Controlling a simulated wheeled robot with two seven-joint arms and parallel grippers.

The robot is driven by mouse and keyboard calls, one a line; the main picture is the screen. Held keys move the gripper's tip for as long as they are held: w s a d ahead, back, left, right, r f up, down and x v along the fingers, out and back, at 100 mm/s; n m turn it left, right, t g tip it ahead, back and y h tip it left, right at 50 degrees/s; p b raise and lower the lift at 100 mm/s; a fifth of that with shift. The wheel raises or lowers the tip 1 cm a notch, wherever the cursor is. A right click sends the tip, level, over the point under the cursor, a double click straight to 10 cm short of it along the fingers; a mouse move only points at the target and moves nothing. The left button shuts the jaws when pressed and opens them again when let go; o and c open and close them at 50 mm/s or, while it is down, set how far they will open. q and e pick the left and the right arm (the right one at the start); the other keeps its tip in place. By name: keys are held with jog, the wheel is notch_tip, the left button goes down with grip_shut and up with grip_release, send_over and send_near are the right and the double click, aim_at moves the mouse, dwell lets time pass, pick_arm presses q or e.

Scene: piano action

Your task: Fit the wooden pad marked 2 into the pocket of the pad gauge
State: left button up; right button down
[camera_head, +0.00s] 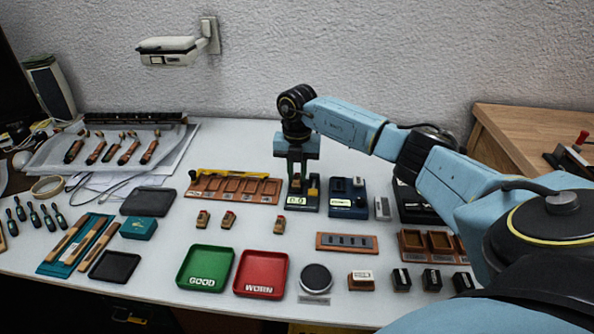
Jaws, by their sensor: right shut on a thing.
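My right gripper (297,178) reaches down from above a small dark device with a display (302,198), which looks like the pad gauge. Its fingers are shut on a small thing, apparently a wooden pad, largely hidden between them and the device. I cannot tell whether that pad is in the pocket, and its mark cannot be read. Three other small wooden pads, a left one (203,219), a middle one (228,219) and a right one (279,225), lie on the table in front. My left gripper is out of view.
A wooden rack with a yellow bar (232,187) stands left of the gauge, and a blue device (348,198) stands close on its right. In front are a green GOOD tray (205,250) and a red WORN tray (261,256). The table behind the gauge is clear.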

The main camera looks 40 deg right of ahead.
jog(key=shift+f, duration=0.3)
dwell(0.6)
jog(key=shift+p, duration=0.4)
dwell(0.5)
jog(key=c, duration=1.2)
grip_release()
jog(key=shift+c, duration=0.2)
jog(key=shift+r+p, duration=3.4)
jog(key=shift+r, duration=0.1)
